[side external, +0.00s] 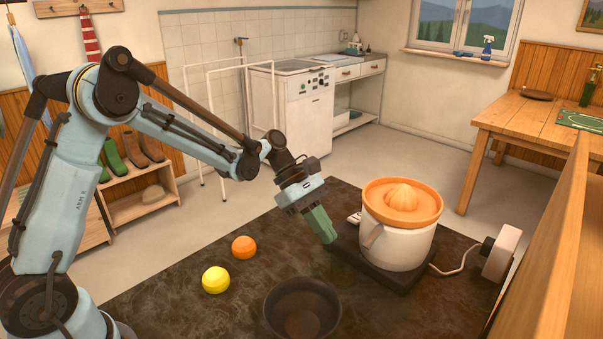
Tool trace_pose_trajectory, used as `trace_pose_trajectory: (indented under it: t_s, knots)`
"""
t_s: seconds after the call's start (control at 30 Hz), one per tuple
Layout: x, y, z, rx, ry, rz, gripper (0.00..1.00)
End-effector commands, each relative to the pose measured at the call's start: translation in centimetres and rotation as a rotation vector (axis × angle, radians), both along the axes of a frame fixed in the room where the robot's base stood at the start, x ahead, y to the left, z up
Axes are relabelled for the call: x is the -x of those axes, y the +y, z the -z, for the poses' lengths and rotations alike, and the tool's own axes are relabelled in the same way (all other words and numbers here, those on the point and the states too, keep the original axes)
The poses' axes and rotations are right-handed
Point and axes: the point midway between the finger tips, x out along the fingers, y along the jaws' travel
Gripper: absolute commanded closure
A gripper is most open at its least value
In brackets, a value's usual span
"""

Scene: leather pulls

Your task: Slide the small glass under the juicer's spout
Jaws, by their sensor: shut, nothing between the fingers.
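The juicer (402,238) has a white body and an orange top with a reamer cone. It stands on a dark base board (372,270) on the dark worktop. Its spout (372,236) points to the left and towards the camera. My gripper (328,239) has green fingers pointing down, shut and empty, just left of the spout and near the board's left end. I cannot make out the small glass in this view.
A dark bowl (272,303) stands at the front of the worktop (180,290). A yellow fruit (215,280) and an orange fruit (244,247) lie to the left. A cable runs from the juicer to a white box (502,252) at the right. A wooden panel borders the right side.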

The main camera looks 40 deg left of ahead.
Motion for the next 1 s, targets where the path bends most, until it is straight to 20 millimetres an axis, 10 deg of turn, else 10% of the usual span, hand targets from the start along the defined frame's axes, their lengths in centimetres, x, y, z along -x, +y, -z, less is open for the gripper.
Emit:
trace_pose_trajectory:
  t_s: [0.2,0.57,1.0]
  knots:
    - [-0.1,-3.9,0.0,0.000,0.000,0.001,1.00]
    - [-0.2,-4.3,0.0,-0.001,0.000,-0.001,1.00]
    - [0.0,0.6,-0.7,0.000,0.000,-0.006,1.00]
